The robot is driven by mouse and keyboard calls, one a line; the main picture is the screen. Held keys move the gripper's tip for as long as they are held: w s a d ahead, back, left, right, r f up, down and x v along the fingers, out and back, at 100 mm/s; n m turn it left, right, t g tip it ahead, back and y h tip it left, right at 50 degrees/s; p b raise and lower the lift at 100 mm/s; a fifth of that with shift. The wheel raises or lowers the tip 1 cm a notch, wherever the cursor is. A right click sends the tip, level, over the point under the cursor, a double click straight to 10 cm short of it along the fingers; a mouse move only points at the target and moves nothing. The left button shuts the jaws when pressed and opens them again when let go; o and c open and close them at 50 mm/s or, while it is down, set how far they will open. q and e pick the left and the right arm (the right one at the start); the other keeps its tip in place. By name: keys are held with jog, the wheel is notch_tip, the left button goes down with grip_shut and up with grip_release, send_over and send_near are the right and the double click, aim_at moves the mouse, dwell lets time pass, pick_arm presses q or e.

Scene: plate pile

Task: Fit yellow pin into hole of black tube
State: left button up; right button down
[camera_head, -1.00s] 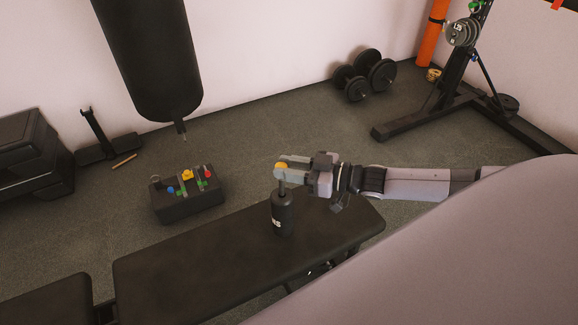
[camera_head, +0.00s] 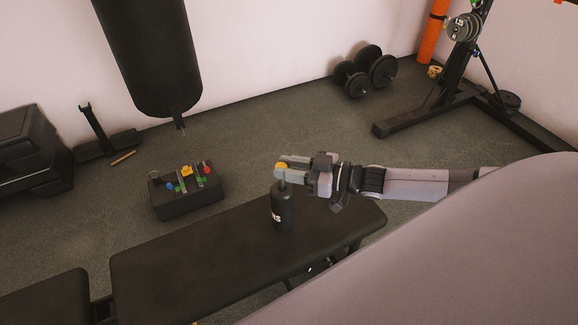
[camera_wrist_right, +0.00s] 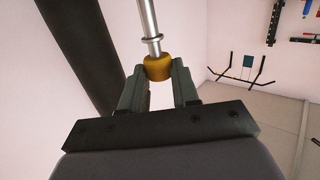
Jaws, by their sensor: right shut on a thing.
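The yellow pin (camera_head: 281,167) has a rounded yellow head. Its metal shaft also shows in the right wrist view, where the yellow head (camera_wrist_right: 158,67) sits between the fingertips. My right gripper (camera_head: 283,171) is shut on the head, and the wrist view shows its two fingers (camera_wrist_right: 158,84) on either side. The black tube (camera_head: 282,211), a bottle-like cylinder with white lettering, stands upright directly under the gripper. The shaft points down at the tube's top; I cannot tell whether its tip is inside the hole. My left gripper is not in view.
The tube stands on a black padded bench (camera_head: 190,270). A dark box (camera_head: 190,207) with coloured pieces sits on the floor behind it. A black punching bag (camera_head: 150,60) hangs at upper left. Dumbbells (camera_head: 365,72) and a weight stand (camera_head: 430,118) are farther back.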

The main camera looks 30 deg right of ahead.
jog(key=shift+f+b, duration=1.35)
jog(key=shift+f, duration=0.6)
jog(key=c, duration=0.8)
grip_release()
jog(key=shift+r, duration=0.1)
jog(key=shift+o, duration=0.2)
jog(key=p+v, duration=0.1)
jog(key=v, duration=0.6)
jog(key=shift+s, duration=0.1)
